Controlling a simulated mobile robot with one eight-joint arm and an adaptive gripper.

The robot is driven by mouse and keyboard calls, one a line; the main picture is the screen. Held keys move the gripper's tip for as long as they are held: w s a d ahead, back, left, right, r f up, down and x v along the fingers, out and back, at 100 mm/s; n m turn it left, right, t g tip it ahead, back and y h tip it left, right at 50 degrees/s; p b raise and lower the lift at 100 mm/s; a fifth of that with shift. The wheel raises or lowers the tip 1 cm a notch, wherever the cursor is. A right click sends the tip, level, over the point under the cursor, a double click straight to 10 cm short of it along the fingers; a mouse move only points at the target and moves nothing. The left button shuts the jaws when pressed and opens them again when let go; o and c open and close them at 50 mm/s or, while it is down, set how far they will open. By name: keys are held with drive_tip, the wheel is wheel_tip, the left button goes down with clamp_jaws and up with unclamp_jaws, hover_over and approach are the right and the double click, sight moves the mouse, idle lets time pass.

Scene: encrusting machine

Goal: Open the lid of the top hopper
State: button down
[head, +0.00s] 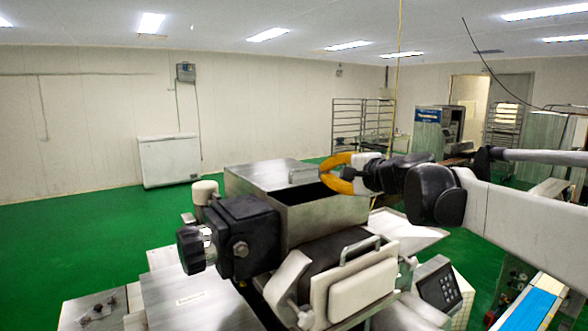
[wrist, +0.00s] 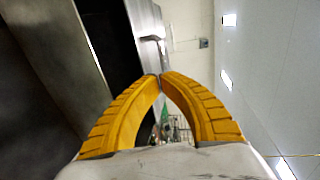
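The top hopper (head: 328,214) is a steel box on top of the encrusting machine. My gripper (head: 324,170) is at the hopper's right side, level with the lid and close to the handle. In the wrist view its yellow fingers (wrist: 160,76) meet at the tips, with nothing visible between them. Whether the tips touch the handle is unclear.
A black motor block with a knob (head: 240,238) stands left of the hopper. A lower cover with its own handle (head: 360,250) and a control panel (head: 438,288) are in front. A white chest (head: 168,160) stands by the far wall. Green floor (head: 80,232) is open at left.

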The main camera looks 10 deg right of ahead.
sight(308, 168)
drive_tip(key=p+x, duration=0.1)
drive_tip(key=x, duration=0.5)
drive_tip(key=shift+w, duration=0.15)
drive_tip(key=x, duration=0.5)
drive_tip(key=shift+r, duration=0.45)
drive_tip(key=shift+s, duration=0.25)
